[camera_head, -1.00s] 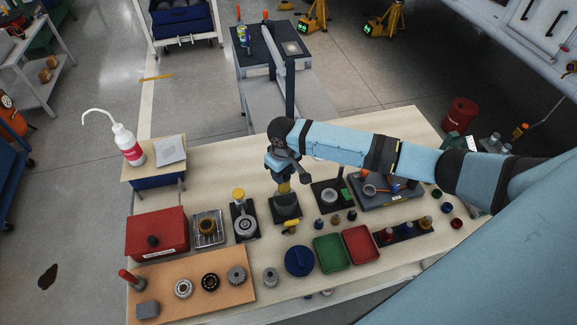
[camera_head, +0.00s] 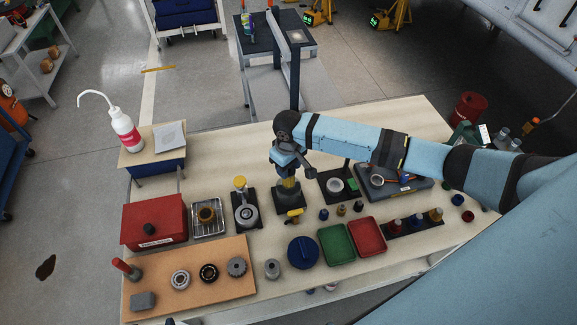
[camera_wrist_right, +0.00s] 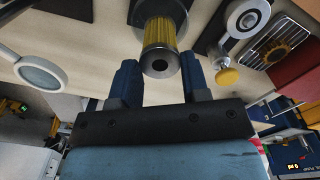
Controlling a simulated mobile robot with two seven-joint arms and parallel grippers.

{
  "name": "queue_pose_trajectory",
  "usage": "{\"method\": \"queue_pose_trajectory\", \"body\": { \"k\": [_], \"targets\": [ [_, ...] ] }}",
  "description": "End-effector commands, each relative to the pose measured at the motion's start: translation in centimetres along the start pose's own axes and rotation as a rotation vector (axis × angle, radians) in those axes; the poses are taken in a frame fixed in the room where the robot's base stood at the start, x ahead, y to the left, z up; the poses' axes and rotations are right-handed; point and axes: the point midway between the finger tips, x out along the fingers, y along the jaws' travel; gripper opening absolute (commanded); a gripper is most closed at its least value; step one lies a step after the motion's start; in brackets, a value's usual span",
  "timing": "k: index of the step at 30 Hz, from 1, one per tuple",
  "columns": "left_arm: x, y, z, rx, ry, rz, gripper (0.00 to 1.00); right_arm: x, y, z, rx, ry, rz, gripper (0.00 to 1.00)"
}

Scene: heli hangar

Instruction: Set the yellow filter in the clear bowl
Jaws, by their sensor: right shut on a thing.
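The yellow filter (camera_wrist_right: 160,38) is a pleated cylinder with a grey end cap that has a dark hole. It sits between the two blue fingers of my right gripper (camera_wrist_right: 160,82), which is shut on it. In the head view the right gripper (camera_head: 287,176) points down, with a little yellow of the filter (camera_head: 289,184) below it. The clear bowl (camera_head: 289,199) stands directly beneath on a dark square base, with a yellow tap at its front. The filter is upright over the bowl; I cannot tell how far it is inside. My left gripper is out of view.
A gauge-like device with a yellow knob (camera_head: 245,212) stands close left of the bowl. A magnifier stand (camera_head: 335,186) is close right.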

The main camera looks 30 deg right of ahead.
Motion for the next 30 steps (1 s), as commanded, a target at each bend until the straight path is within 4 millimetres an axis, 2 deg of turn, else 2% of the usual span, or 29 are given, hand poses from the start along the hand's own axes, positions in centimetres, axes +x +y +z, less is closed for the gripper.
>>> {"method": "queue_pose_trajectory", "body": {
  "k": [17,30],
  "targets": [
    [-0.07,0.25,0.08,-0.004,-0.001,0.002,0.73,-0.02,0.03,0.0,0.001,0.0,0.0,0.21],
    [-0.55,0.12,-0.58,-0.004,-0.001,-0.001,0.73,-0.08,0.04,0.01,0.001,-0.001,0.0,0.21]
  ]
}}
